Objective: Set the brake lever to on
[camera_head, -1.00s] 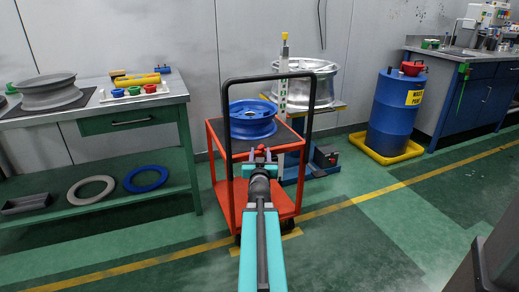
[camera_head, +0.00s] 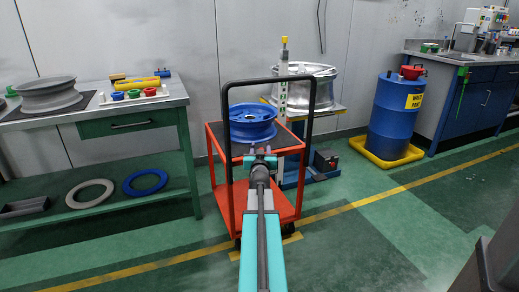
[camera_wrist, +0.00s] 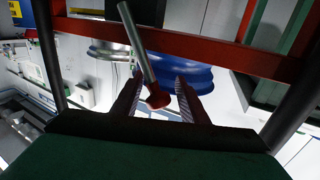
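The brake lever (camera_wrist: 138,45) is a grey rod with a red knob (camera_wrist: 158,98), in the wrist view. The knob lies between the two fingers of my gripper (camera_wrist: 157,80), with a gap on each side. My gripper is open. In the head view my gripper (camera_head: 260,160) is at the near side of the red cart (camera_head: 284,208), just below its top. The lever is hard to make out there. Whether the lever stands at on or off cannot be told.
A blue wheel (camera_head: 252,122) lies on the cart, behind the black push handle (camera_head: 228,165). A green workbench (camera_head: 90,135) stands to the left. A blue drum (camera_head: 395,118) stands in a yellow tray to the right.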

